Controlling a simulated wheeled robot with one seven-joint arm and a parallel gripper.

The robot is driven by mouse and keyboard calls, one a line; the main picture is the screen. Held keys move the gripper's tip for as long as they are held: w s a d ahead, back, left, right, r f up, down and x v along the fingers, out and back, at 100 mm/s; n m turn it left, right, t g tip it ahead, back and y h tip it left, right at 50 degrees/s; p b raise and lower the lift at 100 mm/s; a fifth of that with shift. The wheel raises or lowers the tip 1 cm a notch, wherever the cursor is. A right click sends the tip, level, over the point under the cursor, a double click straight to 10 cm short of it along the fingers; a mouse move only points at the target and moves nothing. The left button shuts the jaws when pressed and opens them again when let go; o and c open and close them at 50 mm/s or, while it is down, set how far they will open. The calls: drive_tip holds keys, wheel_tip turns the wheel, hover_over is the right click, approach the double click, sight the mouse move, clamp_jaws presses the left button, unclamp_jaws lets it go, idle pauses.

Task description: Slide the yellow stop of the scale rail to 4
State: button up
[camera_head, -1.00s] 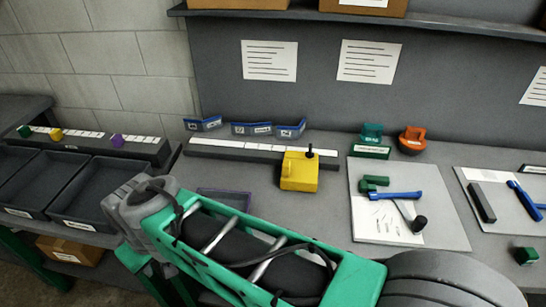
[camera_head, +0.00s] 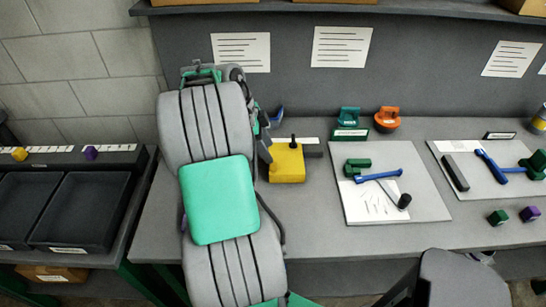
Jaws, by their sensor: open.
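The yellow stop (camera_head: 288,164) sits on the scale rail at the bench's back, with a small black knob on top. Only a short right end of the scale rail (camera_head: 312,149) shows. The rest of the rail and its scale marks are hidden behind my arm. My gripper (camera_head: 265,147) is mostly hidden by my raised arm; a dark grey part of it shows just left of the stop. It is open, and I cannot tell whether it touches the stop.
A white board (camera_head: 415,212) with a blue-handled tool lies right of the stop. Green (camera_head: 349,117) and orange (camera_head: 387,119) items stand behind it. Dark bins (camera_head: 88,240) and another rail (camera_head: 120,158) with a yellow and a purple block are at left. Bare bench lies in front of the stop.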

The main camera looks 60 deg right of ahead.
sight(286, 157)
drive_tip(key=x, duration=0.5)
drive_tip(key=shift+s+f, duration=0.1)
drive_tip(key=shift+f, duration=0.1)
clamp_jaws()
idle(0.3)
idle(0.8)
